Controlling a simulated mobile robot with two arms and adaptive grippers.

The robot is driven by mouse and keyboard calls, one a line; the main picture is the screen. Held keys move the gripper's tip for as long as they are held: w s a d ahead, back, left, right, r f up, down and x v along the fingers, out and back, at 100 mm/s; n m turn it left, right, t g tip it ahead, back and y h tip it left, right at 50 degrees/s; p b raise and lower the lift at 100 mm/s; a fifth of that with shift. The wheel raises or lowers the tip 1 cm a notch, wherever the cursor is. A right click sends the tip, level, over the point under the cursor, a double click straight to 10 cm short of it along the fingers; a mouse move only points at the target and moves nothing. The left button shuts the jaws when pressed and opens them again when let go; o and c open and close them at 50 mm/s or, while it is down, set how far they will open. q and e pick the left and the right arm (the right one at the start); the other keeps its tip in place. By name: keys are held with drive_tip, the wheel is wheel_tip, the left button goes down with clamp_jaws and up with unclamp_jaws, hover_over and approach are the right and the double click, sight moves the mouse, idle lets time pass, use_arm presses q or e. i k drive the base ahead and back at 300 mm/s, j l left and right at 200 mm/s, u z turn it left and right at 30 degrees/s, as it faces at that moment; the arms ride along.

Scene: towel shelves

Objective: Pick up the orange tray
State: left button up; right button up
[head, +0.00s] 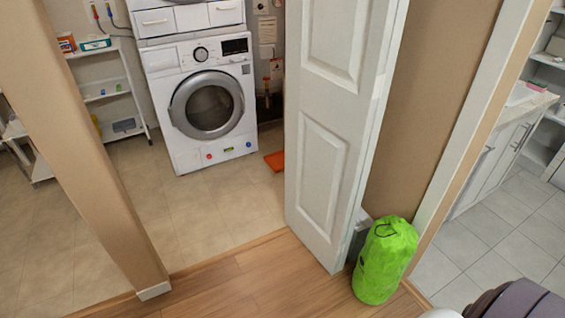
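A flat orange thing (275,160), which looks like the orange tray, lies on the tiled floor just right of the washing machine's front. The white door's edge covers its right part, so I cannot see its full shape. Neither of my grippers is in the head view.
A white folding door (325,150) stands in front of the laundry area. A green bag (384,262) stands at its foot on the wood floor. A washing machine (205,105) and white shelves (108,90) are behind. A wall post (95,150) is at left. Tiles between post and door are clear.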

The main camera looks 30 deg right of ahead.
sight(277, 160)
drive_tip(key=i+z, duration=0.4)
drive_tip(key=i, duration=2.35)
